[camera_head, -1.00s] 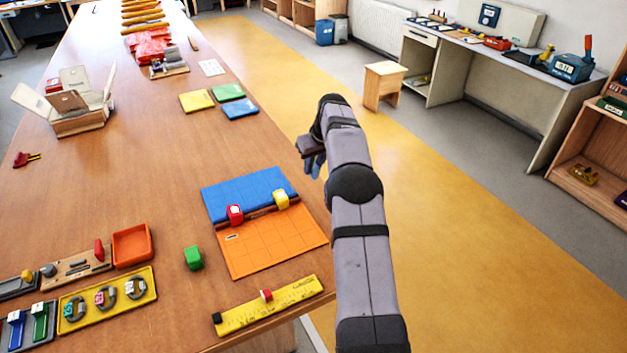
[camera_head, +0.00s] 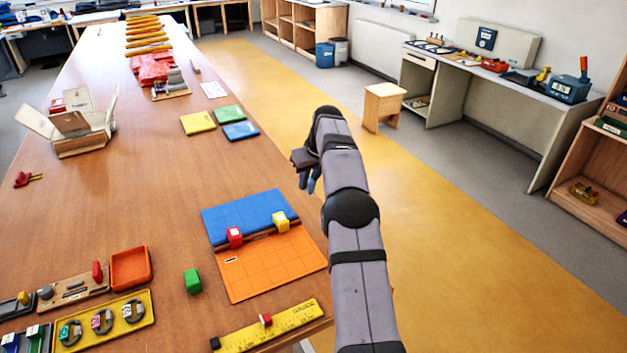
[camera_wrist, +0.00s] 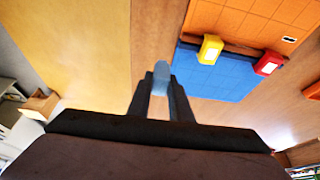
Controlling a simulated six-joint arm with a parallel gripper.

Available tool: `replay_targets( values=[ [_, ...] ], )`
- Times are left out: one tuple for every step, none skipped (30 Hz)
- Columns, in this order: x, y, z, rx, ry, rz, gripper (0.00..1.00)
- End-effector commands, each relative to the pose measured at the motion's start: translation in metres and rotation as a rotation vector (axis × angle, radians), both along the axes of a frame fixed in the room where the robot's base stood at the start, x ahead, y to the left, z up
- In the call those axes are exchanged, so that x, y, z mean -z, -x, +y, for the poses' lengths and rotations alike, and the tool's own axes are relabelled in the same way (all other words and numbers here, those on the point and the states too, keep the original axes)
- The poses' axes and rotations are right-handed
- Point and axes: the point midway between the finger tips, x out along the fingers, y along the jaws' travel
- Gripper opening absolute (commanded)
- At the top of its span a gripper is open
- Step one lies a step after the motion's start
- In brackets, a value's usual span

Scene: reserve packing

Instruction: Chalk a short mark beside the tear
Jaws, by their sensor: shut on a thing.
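My gripper (camera_wrist: 160,88) is shut on a pale blue, round-ended piece (camera_wrist: 161,72) that looks like chalk. In the head view my gripper (camera_head: 306,180) hangs past the table's right edge, right of the blue gridded sheet (camera_head: 240,207). The orange gridded sheet (camera_head: 290,262) lies against the blue one, with a dark brown strip along their join. A red block (camera_head: 235,238) and a yellow block (camera_head: 281,222) stand at that join; both also show in the wrist view. A small white-and-black mark (camera_head: 231,260) is on the orange sheet. I cannot make out a tear.
A green block (camera_head: 193,281) and a yellow ruler (camera_head: 275,328) are near the front. An orange tray (camera_head: 130,269) and a yellow tray (camera_head: 145,318) stand at left. Yellow, green and blue pads (camera_head: 240,131) lie farther back. The table's middle is clear.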

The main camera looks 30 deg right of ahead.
Motion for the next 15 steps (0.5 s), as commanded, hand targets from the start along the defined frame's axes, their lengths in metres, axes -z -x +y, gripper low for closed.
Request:
replay_targets(
  values=[
    [-0.005,-0.004,0.011,-0.017,0.001,-0.002,0.04],
    [-0.007,-0.007,0.017,-0.027,0.0,-0.002,0.04],
    [-0.011,-0.01,0.026,-0.042,0.001,-0.003,0.04],
    [-0.015,-0.012,0.032,-0.052,0.001,-0.003,0.04],
    [-0.019,-0.015,0.039,-0.063,0.001,-0.004,0.04],
    [-0.023,-0.017,0.047,-0.076,0.001,-0.004,0.04],
    [-0.027,-0.019,0.053,-0.086,0.002,-0.004,0.04],
    [-0.03,-0.021,0.058,-0.094,0.002,-0.003,0.04],
    [-0.032,-0.022,0.062,-0.101,0.002,-0.002,0.04],
    [-0.035,-0.023,0.066,-0.106,0.002,-0.003,0.04],
    [-0.037,-0.024,0.071,-0.113,0.001,-0.002,0.04],
    [-0.039,-0.025,0.074,-0.118,0.001,-0.002,0.04],
    [-0.04,-0.025,0.075,-0.12,0.001,-0.001,0.04],
    [-0.041,-0.026,0.077,-0.122,0.001,-0.002,0.04],
    [-0.043,-0.027,0.08,-0.126,0.0,-0.002,0.04]
  ],
)
